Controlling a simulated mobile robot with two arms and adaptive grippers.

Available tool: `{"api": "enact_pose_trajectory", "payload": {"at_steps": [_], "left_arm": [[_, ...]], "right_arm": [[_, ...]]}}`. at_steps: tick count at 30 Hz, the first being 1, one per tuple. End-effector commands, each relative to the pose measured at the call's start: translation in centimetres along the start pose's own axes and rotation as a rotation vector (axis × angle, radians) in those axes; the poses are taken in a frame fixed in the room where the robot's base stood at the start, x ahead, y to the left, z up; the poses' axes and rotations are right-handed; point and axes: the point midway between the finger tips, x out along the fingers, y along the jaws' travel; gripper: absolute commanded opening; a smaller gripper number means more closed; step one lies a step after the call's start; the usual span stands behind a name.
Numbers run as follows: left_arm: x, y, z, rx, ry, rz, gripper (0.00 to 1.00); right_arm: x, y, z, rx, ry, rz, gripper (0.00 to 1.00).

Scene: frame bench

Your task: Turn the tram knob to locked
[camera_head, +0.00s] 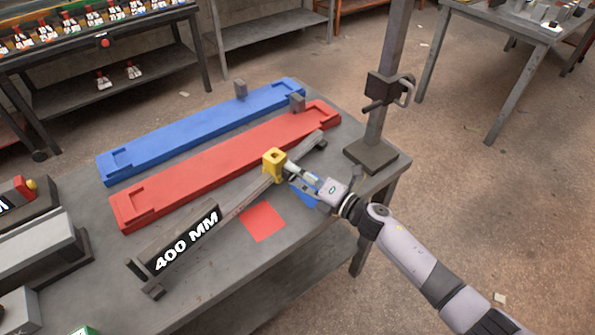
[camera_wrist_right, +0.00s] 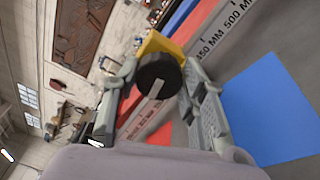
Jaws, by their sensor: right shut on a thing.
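The tram is a yellow block (camera_head: 273,160) seated on the long grey measuring rail (camera_head: 240,203). Its round black knob (camera_wrist_right: 158,72) shows in the right wrist view, with a white line on its face slanting from lower left to upper right. My right gripper (camera_head: 290,171) reaches the tram from the right side of the bench. Its two fingers lie on either side of the knob and are shut on it. In the head view the knob is hidden behind the gripper. No locked marking can be made out. My left gripper is not in view.
A blue tray (camera_head: 190,135) and a red tray (camera_head: 215,172) lie behind the rail. A 400 MM plate (camera_head: 187,240) stands at the rail's near end. A red square (camera_head: 263,222) is in front of the rail. A post (camera_head: 385,70) rises at the bench's right corner.

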Motion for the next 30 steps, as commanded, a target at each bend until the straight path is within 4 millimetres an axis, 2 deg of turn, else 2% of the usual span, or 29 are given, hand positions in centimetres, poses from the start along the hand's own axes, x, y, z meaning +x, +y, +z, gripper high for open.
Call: {"api": "enact_pose_trajectory", "payload": {"at_steps": [10,27,28,30], "left_arm": [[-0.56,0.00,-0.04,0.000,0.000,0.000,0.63],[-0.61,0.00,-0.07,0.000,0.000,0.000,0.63],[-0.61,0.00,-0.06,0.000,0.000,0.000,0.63],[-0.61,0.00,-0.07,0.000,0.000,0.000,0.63]], "right_arm": [[-0.02,-0.14,0.00,0.147,0.000,-0.003,0.11],[-0.03,-0.18,-0.03,0.179,-0.001,-0.002,0.11],[-0.03,-0.18,-0.03,0.179,-0.001,-0.002,0.40],[-0.03,-0.18,-0.03,0.178,-0.001,-0.002,0.45]]}}
